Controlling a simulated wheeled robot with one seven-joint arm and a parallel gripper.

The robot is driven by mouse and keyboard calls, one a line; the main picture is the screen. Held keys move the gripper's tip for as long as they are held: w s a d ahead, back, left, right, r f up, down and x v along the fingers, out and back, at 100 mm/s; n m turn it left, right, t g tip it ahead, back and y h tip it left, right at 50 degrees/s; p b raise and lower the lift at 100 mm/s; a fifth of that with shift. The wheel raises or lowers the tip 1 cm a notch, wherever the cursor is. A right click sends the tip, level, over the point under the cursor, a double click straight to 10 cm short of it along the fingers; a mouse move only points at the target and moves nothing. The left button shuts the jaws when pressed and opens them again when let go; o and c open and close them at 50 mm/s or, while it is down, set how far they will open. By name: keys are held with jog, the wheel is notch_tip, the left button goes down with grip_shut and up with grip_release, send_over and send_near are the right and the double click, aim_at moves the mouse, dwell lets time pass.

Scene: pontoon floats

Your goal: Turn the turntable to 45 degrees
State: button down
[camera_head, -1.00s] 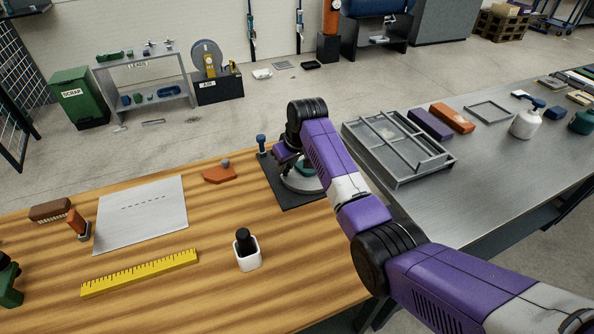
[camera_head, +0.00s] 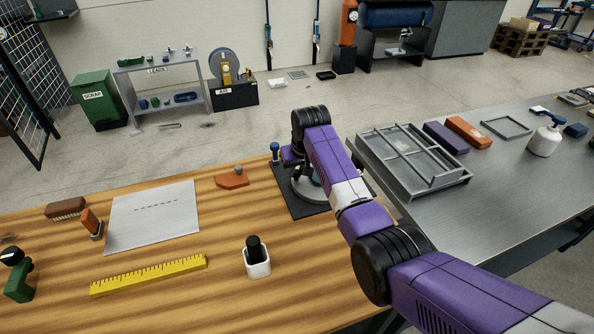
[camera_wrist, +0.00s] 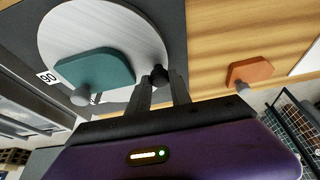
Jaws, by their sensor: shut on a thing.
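The turntable (camera_head: 304,196) is a pale grey disc on a dark square base plate (camera_head: 298,212) at the wooden bench's right end, partly hidden by my arm in the head view. In the wrist view the disc (camera_wrist: 85,28) fills the upper left. A teal block (camera_wrist: 95,70) with a grey knob lies on it. A "90" label (camera_wrist: 47,77) is beside the rim. My gripper (camera_wrist: 163,84) is shut on a dark round knob (camera_wrist: 158,74) at the disc's edge. The fingers hide part of this knob. The disc's angle cannot be read.
A blue-topped post (camera_head: 275,151) stands at the base plate's far left corner. An orange block (camera_head: 232,179) lies left of it, also in the wrist view (camera_wrist: 250,72). A grey tray (camera_head: 412,182) stands right on the metal table.

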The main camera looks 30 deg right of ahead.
jog(key=c, duration=1.2)
grip_release()
jog(key=v, duration=0.7)
jog(key=shift+s+r+b, duration=0.15)
jog(key=shift+r+b, duration=0.15)
jog(key=shift+r, duration=0.05)
